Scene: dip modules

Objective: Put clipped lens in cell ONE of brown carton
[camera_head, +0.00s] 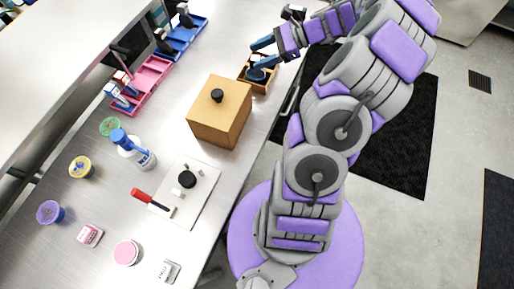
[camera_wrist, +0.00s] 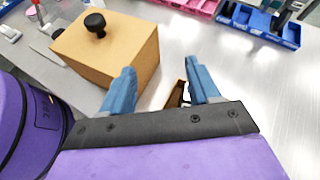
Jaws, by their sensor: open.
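The small open brown carton (camera_head: 268,86) stands near the counter's right edge, with dark cells inside. My gripper (camera_head: 253,58) is at the carton, its blue fingers apart, one over the carton and one just beyond it. A dark blue rounded shape (camera_head: 256,75) shows at the carton by the lower finger; I cannot tell whether it is the clipped lens or part of the finger. In the wrist view, my gripper (camera_wrist: 160,68) is open, and part of the brown carton (camera_wrist: 177,90) shows between the fingers. The cell labels cannot be read.
A large brown box (camera_head: 217,122) with a black knob stands close left of the carton. A pink tray (camera_head: 150,80) and blue tray (camera_head: 185,38) lie behind. A white plate (camera_head: 200,205), a red-handled tool (camera_head: 150,202), a bottle (camera_head: 135,150) and several small containers occupy the front left.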

